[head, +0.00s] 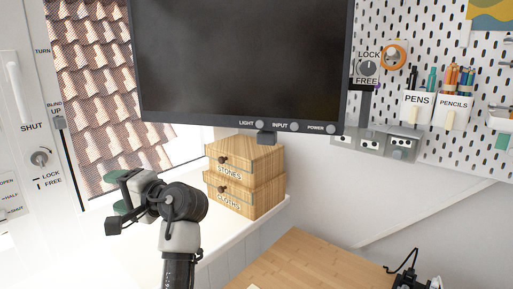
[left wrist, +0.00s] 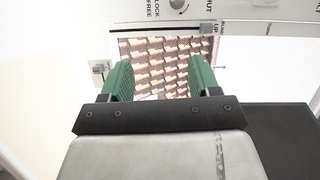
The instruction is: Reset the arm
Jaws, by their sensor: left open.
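My left gripper (head: 119,193) is in the left part of the head view, raised in front of the window and the white sill, left of the wooden drawer box. In the left wrist view its two green fingers (left wrist: 159,78) stand wide apart with nothing between them. The tiled roof outside the window shows behind the gap. The gripper touches nothing that I can see.
A wooden box with STONES and CLOTHS drawers (head: 231,190) stands on the white ledge (head: 269,217). A dark monitor (head: 240,60) hangs above it. A wooden desk (head: 310,262) lies lower right. A pegboard (head: 440,60) holds pens and pencils. The window (head: 105,90) is at left.

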